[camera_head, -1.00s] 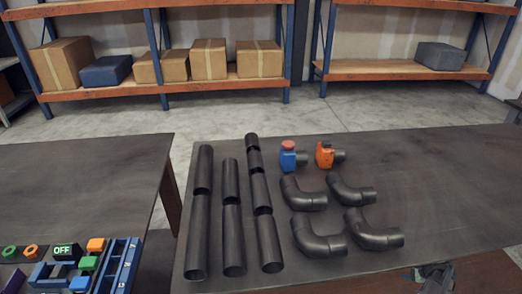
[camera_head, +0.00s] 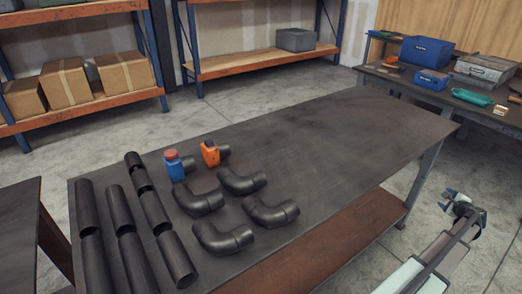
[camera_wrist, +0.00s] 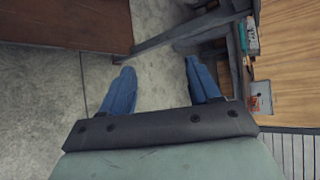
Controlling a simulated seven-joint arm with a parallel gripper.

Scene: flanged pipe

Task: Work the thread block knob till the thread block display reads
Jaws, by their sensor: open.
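No thread block, knob or display shows in the current views. A lit display reading OFF showed on the left table in the earlier head view, but that part of the table is now out of frame. My gripper (camera_head: 460,203) is at the right of the head view, beyond the near right end of the dark table and apart from everything. In the wrist view its two blue fingers (camera_wrist: 162,82) are spread, with bare floor between them.
The dark table (camera_head: 340,140) bears black pipes (camera_head: 125,235), elbows (camera_head: 240,181), a blue valve-like piece (camera_head: 176,168) and an orange one (camera_head: 210,153). Its right half is clear. A left table (camera_head: 18,235) shows partly. A back-right bench (camera_head: 395,82) holds bins.

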